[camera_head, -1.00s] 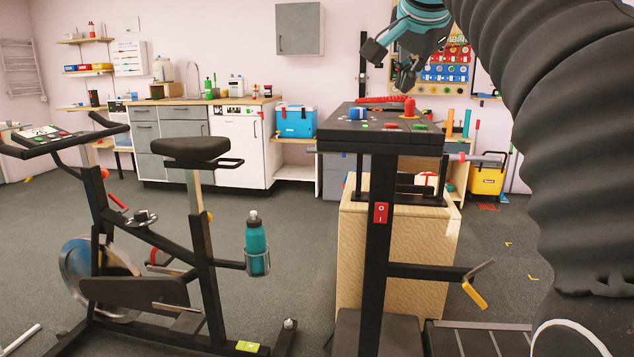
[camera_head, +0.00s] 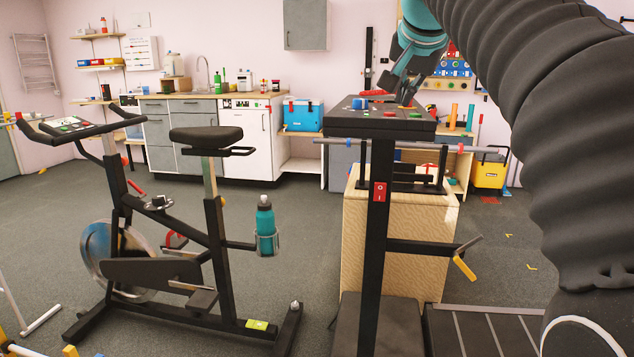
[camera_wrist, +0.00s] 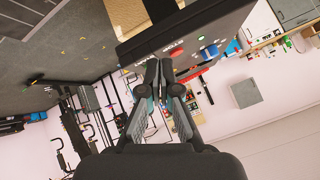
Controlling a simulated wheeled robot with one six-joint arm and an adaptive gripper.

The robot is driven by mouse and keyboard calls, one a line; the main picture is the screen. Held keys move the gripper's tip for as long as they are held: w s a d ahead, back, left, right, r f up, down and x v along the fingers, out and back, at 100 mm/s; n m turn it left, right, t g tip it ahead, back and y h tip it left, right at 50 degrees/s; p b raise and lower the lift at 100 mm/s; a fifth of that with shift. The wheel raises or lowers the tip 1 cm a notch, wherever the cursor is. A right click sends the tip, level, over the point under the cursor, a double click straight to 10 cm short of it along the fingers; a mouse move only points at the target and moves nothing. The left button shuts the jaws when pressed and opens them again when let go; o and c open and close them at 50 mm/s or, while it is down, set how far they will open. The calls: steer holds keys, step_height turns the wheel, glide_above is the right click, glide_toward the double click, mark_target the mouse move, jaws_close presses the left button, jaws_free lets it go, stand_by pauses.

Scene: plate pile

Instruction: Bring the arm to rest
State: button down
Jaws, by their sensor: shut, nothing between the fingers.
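My gripper (camera_head: 398,92) hangs at the end of my teal and black arm, at the upper right of the head view. It appears over or behind the black console top (camera_head: 350,122); the exact gap cannot be told. In the wrist view my gripper (camera_wrist: 159,64) has its two dark fingertips together, with nothing between them. The console panel with coloured buttons (camera_wrist: 215,40) lies beyond the fingertips there. A red object (camera_head: 374,93) shows close to the fingers in the head view.
An exercise bike (camera_head: 205,140) with a teal bottle (camera_head: 265,222) stands at the left. A wooden box (camera_head: 395,240) stands behind the console post. Grey floor between is open.

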steer(key=s+f+n+g, duration=0.15)
steer(key=s+f, duration=0.35)
steer(key=f, duration=0.5)
steer(key=s+f+n+g, duration=0.1)
steer(key=s+f+n, duration=0.2)
steer(key=s+f, duration=0.5)
steer(key=s+f+n+g, duration=0.1)
steer(key=s+f+n, duration=0.15)
steer(key=f, duration=0.85)
steer(key=s+f, duration=0.9)
steer(key=s, duration=0.4)
steer(key=shift+d+y, duration=0.25)
steer(key=shift+y, duration=0.05)
